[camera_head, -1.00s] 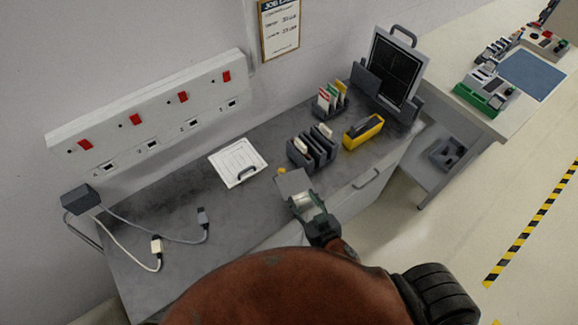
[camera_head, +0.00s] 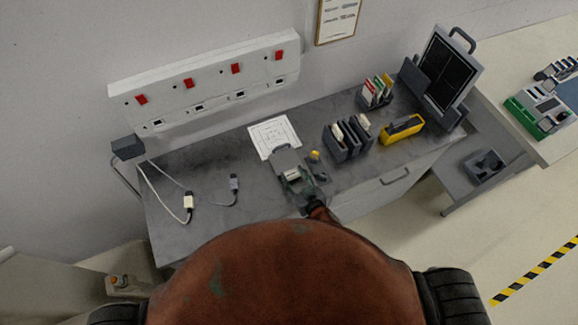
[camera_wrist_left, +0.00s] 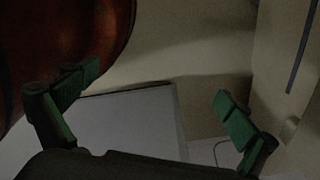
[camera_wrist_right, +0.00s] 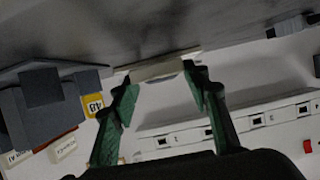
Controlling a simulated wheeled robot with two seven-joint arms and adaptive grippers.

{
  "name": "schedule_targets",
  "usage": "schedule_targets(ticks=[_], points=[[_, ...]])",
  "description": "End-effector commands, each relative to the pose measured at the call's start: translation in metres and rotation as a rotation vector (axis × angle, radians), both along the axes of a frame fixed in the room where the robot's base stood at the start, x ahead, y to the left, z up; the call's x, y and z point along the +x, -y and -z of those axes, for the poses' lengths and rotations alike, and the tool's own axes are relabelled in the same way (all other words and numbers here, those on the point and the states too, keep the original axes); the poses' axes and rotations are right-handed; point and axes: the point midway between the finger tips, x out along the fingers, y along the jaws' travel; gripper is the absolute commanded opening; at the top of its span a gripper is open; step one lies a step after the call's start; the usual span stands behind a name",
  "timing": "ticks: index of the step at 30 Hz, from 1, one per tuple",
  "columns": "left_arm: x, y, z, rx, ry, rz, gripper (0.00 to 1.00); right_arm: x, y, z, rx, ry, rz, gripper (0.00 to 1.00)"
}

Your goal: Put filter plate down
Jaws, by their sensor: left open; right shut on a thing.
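The filter plate (camera_head: 286,159), a flat grey piece, is at the tips of my right gripper (camera_head: 293,175). In the head view it overlaps the near edge of a white printed sheet (camera_head: 270,131) on the grey worktop. Whether it touches the surface cannot be told. In the right wrist view, the green fingers of my right gripper (camera_wrist_right: 163,82) are shut on the plate, seen as a pale edge (camera_wrist_right: 155,70) close to the dark worktop. My left gripper (camera_wrist_left: 150,100) is open and empty in the left wrist view, away from the worktop.
A dark slotted rack (camera_head: 350,137), yellow device (camera_head: 402,128) and card holder (camera_head: 376,91) stand right of the sheet. A small yellow-topped item (camera_head: 315,156) is just right of my gripper. Cables (camera_head: 188,200) lie left. A switch panel (camera_head: 205,82) is behind.

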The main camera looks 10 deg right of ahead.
Motion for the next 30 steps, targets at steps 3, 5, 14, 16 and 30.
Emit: schedule_targets(ticks=[3,5,14,16,30], points=[[0.005,0.0,-0.002,0.0,0.006,0.001,1.0,0.01,-0.003,0.0,-0.001,0.0,0.0,0.16],[0.007,0.0,-0.002,0.0,0.009,0.002,1.0,0.014,-0.004,0.0,-0.001,0.0,0.0,0.16],[0.01,0.0,-0.004,-0.001,0.014,0.002,1.0,0.043,-0.014,0.012,-0.002,-0.004,0.001,0.16],[0.011,0.0,-0.004,-0.001,0.014,0.002,1.0,0.043,-0.014,0.016,-0.001,-0.003,0.0,0.16],[0.007,-0.001,-0.002,0.0,0.008,0.002,1.0,0.043,-0.014,0.018,-0.001,-0.002,0.0,0.5]])
